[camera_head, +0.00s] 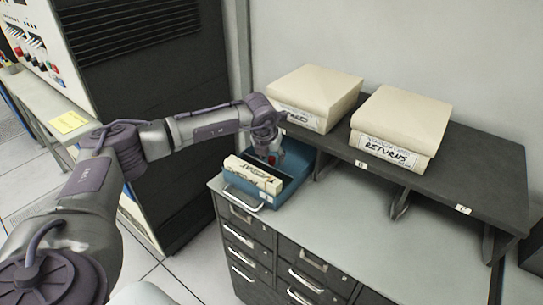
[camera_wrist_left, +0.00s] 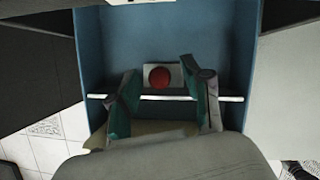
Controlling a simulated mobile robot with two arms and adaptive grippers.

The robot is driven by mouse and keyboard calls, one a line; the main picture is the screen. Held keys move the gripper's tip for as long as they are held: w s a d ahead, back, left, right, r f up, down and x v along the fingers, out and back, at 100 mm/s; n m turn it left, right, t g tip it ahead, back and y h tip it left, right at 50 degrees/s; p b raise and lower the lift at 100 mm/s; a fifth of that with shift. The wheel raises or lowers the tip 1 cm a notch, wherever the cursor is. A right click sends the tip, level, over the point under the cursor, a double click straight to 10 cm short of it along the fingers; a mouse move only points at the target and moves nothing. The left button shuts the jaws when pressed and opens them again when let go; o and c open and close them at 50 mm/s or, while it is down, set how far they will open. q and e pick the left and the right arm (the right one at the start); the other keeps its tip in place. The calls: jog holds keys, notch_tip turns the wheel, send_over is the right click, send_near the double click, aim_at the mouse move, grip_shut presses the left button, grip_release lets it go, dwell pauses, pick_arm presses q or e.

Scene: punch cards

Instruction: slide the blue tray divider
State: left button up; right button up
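The blue tray (camera_head: 290,185) stands on the cabinet at the foot of the dark shelf in the head view. Cream punch cards (camera_head: 253,175) stand upright in its front part. A red knob (camera_wrist_left: 160,77) on a small pale plate shows inside the tray in the left wrist view, near a thin white rod (camera_wrist_left: 232,99) running across it. This seems to be the divider, but its body is mostly hidden. My left gripper (camera_wrist_left: 161,84) is open, its teal-padded fingers on either side of the knob with gaps. In the head view the gripper (camera_head: 271,152) reaches down behind the cards. My right gripper is not in view.
Two cream boxes, one in the middle (camera_head: 316,92) and one marked RETURNS (camera_head: 403,122), sit on the dark shelf (camera_head: 470,165). The grey cabinet top (camera_head: 370,235) is clear right of the tray. A tall dark machine cabinet (camera_head: 155,75) stands behind my left arm.

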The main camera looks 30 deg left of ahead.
pick_arm(q)
jog(key=shift+r, duration=0.1)
jog(key=v, duration=1.1)
jog(key=shift+r, duration=0.4)
jog(key=shift+s+d, duration=0.1)
jog(key=shift+d, duration=0.05)
